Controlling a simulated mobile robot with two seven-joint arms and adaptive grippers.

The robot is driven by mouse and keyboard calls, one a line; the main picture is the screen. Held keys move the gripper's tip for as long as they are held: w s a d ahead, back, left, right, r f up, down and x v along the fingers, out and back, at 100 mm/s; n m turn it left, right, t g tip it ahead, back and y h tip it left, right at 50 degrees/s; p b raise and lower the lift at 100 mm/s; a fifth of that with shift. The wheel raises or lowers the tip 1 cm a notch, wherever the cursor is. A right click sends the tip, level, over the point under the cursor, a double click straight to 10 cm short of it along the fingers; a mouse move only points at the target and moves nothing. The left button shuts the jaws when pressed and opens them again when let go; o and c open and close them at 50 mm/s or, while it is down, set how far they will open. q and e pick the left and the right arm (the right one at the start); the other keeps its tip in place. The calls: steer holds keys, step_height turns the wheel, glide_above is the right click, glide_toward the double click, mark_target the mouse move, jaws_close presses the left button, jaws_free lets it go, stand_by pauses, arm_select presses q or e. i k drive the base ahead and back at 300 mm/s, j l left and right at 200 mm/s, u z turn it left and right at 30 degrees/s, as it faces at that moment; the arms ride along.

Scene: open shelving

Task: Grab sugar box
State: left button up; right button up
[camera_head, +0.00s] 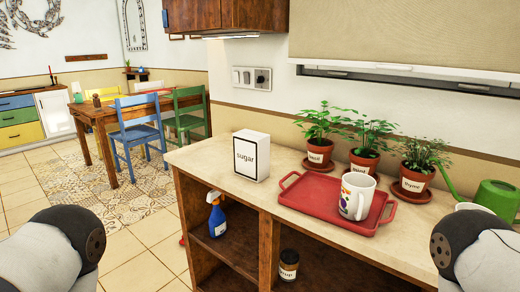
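The white sugar box (251,156), with "sugar" printed on its front, stands upright on the pale top of the open shelving unit (228,180), near its left end. Nothing is touching it except the counter below and nothing covers its front. A rounded part of my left arm shows at the lower left corner, and a similar part of my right arm shows at the lower right. Both are apart from the box. Neither of my grippers is in the picture.
A red tray (300,190) with a white mug (356,196) lies right of the box. Potted herbs (319,155) stand behind it, and a green watering can (496,198) is at far right. A blue spray bottle (217,219) and a dark jar (288,266) stand on the lower shelf.

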mark_target(251, 148)
steer(key=i+j+z, duration=0.35)
steer(key=j, duration=0.3)
steer(key=i+j+z, duration=0.15)
steer(key=j+z, duration=0.2)
steer(key=j, duration=0.3)
steer(key=i+j+z, duration=0.1)
steer(key=j+z, duration=0.25)
steer(key=j, duration=0.35)
steer(key=j+z, duration=0.35)
steer(key=j, duration=0.4)
